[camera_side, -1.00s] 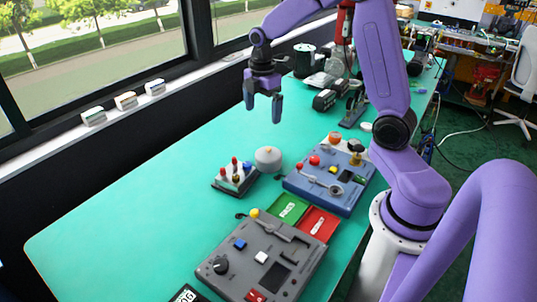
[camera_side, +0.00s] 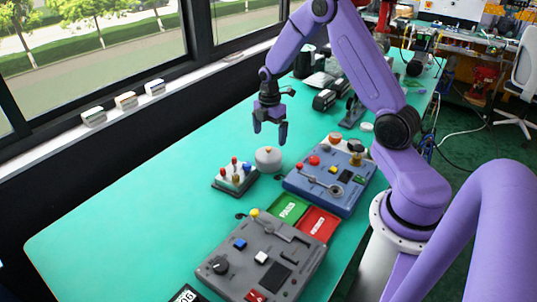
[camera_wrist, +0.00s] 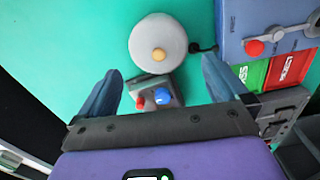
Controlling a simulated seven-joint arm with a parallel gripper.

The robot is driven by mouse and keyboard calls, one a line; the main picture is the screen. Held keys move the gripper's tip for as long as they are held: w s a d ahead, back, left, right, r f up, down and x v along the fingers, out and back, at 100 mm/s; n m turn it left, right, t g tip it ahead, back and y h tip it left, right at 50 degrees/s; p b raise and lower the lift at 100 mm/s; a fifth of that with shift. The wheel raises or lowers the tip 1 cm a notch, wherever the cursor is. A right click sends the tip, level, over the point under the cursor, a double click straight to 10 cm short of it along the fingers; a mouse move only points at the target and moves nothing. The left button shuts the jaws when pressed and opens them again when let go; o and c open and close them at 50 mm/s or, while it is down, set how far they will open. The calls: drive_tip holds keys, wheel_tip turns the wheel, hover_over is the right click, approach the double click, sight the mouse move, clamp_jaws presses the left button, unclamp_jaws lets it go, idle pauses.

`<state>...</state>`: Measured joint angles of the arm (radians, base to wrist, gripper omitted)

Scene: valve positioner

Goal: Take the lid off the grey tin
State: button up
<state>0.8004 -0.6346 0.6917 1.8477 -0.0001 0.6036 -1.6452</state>
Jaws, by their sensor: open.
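The grey tin (camera_side: 268,160) stands upright on the green table, with its pale lid (camera_side: 268,152) on top. The lid has a small orange-tan knob (camera_side: 267,148). In the wrist view the lid (camera_wrist: 145,45) is a round disc seen from above, with its knob (camera_wrist: 159,54) ahead of my fingers. My gripper (camera_side: 270,138) is open and empty, above the table and near the tin in the side view. In the wrist view the fingers of my gripper (camera_wrist: 160,85) are spread wide, and the tin lies beyond their tips. The tin's walls are mostly hidden by the lid there.
A small block with coloured knobs (camera_side: 234,175) stands close beside the tin. A blue control box (camera_side: 325,195) is on its other side. Green (camera_side: 289,208) and red (camera_side: 318,224) trays and a grey control box (camera_side: 250,260) lie nearer. The table's left part is clear.

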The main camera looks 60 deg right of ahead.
sight(269, 148)
drive_tip(key=shift+w+a+f, duration=0.1)
drive_tip(key=shift+f, duration=1.55)
drive_tip(key=shift+w+a+f, duration=0.1)
drive_tip(key=shift+f, duration=1.5)
drive_tip(key=shift+s, duration=0.1)
drive_tip(key=c, duration=1)
